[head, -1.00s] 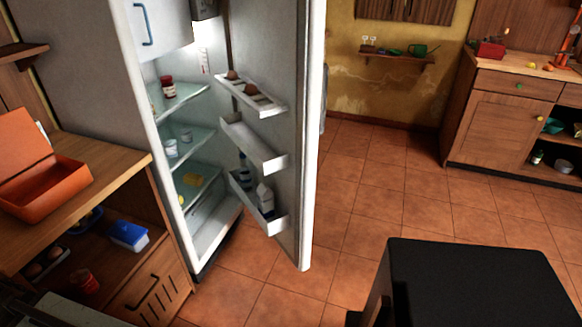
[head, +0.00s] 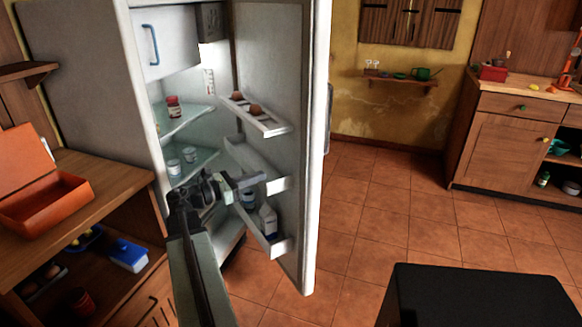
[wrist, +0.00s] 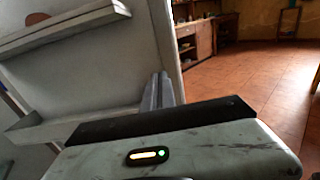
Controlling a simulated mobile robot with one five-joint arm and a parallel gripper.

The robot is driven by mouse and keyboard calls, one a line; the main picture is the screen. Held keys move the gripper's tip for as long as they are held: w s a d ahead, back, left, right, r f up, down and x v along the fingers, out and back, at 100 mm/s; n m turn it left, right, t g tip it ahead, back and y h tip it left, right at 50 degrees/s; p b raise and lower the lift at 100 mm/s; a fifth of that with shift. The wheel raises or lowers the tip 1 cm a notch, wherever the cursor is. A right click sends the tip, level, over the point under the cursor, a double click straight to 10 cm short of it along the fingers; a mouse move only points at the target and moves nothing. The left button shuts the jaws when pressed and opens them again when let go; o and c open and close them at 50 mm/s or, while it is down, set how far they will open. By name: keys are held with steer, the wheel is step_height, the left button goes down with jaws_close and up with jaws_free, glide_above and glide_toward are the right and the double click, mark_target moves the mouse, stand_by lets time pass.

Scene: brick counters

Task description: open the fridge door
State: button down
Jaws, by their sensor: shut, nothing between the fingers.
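The fridge (head: 75,70) stands at the left in the head view, with its door (head: 290,60) standing partly open. The door's inner side, with its shelves, faces left, and its free edge points toward me. My gripper (head: 262,180) is in the opening, on the inner side of the door, near the middle door shelf (head: 279,186). In the wrist view the fingertips (wrist: 163,80) are together and empty, pointing toward the door's inner face (wrist: 95,75) near its free edge (wrist: 165,40). I cannot tell whether they touch it. The outer handle (head: 329,118) shows partly beyond the door's edge.
A wooden counter with an orange box (head: 45,207) stands left of the fridge. Glass shelves inside hold jars (head: 173,107). Tiled floor (head: 385,200) right of the door is clear. Another counter (head: 500,150) stands far right.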

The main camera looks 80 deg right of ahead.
mark_target(302, 163)
steer(key=x, duration=1.3)
steer(key=shift+s+d, duration=0.3)
steer(key=shift+s+d, duration=0.1)
steer(key=shift+d, duration=0.05)
